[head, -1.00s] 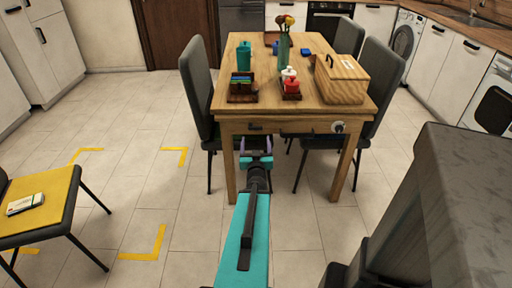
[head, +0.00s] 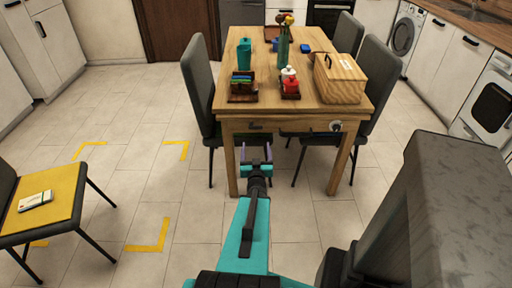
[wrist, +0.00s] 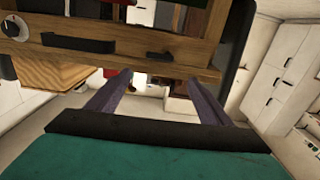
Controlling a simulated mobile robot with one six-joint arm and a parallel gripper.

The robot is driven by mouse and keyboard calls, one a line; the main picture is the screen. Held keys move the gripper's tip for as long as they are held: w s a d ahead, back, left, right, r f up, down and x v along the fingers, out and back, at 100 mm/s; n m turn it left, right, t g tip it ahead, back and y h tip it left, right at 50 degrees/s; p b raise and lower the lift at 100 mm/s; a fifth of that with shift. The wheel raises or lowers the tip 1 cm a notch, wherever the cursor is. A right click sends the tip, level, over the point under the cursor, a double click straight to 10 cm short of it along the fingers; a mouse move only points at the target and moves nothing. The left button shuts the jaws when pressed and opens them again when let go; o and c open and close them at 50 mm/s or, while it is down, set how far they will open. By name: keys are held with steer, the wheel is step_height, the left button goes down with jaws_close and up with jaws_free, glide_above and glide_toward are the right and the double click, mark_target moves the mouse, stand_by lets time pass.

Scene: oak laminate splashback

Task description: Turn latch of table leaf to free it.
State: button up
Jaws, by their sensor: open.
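The wooden table (head: 291,112) stands ahead of me. A round knob on a pale plate (head: 336,126), apparently the latch, is at the right of its near apron; in the wrist view the knob (wrist: 12,32) is at the far left.
A chair with a yellow seat (head: 45,209) is at left. Floor between them is clear.

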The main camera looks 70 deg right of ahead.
steer(key=shift+s+a+p, duration=0.1)
steer(key=shift+a+p, duration=0.2)
steer(key=shift+p, duration=0.05)
stand_by(0.5)
